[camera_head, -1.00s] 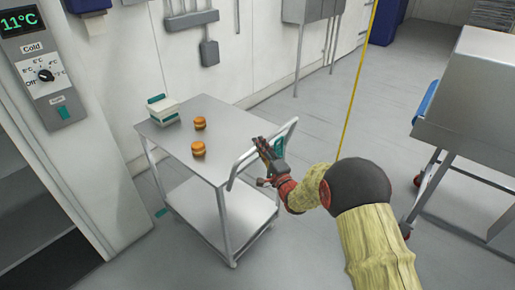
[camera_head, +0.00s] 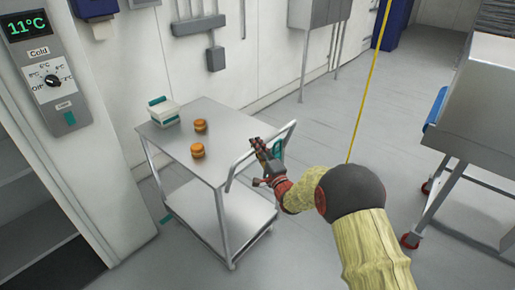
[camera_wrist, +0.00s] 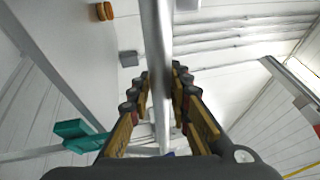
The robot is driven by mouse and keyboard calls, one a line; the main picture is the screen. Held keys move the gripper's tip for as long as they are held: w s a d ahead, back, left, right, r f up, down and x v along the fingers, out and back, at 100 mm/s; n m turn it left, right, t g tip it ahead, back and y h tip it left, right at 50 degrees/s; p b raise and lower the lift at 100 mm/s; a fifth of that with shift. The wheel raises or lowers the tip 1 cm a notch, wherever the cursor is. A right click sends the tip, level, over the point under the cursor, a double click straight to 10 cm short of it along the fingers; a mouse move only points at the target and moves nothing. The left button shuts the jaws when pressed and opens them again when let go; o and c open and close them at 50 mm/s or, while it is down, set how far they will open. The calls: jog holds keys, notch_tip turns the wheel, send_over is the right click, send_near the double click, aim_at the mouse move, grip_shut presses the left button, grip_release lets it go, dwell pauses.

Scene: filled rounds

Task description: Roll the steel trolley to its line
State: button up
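The steel trolley (camera_head: 205,206) stands left of centre in the head view, with a flat top and a lower shelf. Its raised push handle (camera_head: 238,166) is on the side nearest my arm. My gripper (camera_head: 264,160) is at this handle. In the wrist view the handle bar (camera_wrist: 161,75) runs between my fingers (camera_wrist: 161,85), which are closed in on both sides of it. A teal mark (camera_head: 166,219) lies on the floor by the trolley's left side. A yellow line (camera_head: 366,85) runs along the floor to the right. I cannot tell which is the trolley's line.
Two small burgers (camera_head: 200,125) (camera_head: 197,151) and a white box with teal parts (camera_head: 164,112) ride on the trolley top. A wall and cold-store panel (camera_head: 50,75) stand close on the left. A steel unit on wheels (camera_head: 470,110) stands right. Floor between is clear.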

jog(key=shift+o, duration=0.6)
jog(key=shift+f, duration=0.1)
jog(key=shift+o, duration=1.4)
jog(key=shift+d, duration=0.15)
jog(key=v, duration=1.2)
